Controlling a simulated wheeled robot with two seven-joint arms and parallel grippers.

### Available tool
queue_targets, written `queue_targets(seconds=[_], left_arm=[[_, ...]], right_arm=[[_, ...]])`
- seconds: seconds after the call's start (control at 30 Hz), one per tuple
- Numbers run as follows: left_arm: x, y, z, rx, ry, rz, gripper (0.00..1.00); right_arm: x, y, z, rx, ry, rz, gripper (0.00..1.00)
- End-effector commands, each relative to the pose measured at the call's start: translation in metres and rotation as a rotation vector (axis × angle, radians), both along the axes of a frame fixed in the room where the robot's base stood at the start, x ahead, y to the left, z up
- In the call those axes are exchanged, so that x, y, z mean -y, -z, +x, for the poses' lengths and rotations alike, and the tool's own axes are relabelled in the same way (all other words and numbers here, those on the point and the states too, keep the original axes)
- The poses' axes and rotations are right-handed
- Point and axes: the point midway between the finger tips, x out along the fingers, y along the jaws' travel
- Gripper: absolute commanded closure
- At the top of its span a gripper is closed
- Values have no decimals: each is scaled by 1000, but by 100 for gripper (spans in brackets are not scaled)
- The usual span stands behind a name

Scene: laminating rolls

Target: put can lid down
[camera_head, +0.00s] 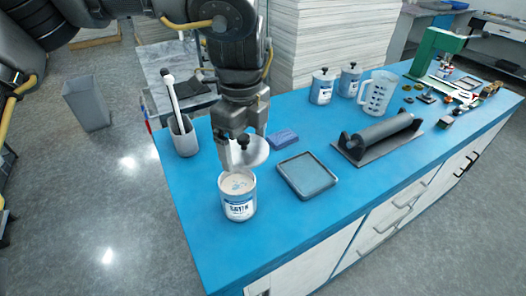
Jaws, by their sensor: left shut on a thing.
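The can lid (250,154) is a pale grey disc held by my left gripper (240,146). The gripper is shut on it, and the lid is tilted. An open white can (239,197) with a blue label stands below, near the front left of the blue table. Pale material shows inside the can. The lid is above and slightly right of the can's mouth; whether it touches the rim cannot be told. My right gripper is not in view.
A dark roller (382,132) on a plate lies farther right. A cup (184,136) holding a tool stands left. Closed cans (322,87) and a measuring jug (378,93) stand behind.

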Motion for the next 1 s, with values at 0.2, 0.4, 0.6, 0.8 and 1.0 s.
queue_targets(seconds=[0.2,0.4,0.6,0.8,1.0], left_arm=[[-53,15,8,1,-572,-12,33],[-98,30,9,-5,-1086,-22,33],[-131,45,4,-12,-1497,-23,33],[-148,52,1,-16,-1720,-23,33],[-152,54,0,-18,-1777,-23,33]], right_arm=[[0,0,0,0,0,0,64],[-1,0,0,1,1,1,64],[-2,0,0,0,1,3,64],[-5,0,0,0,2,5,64],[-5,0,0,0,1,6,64]])
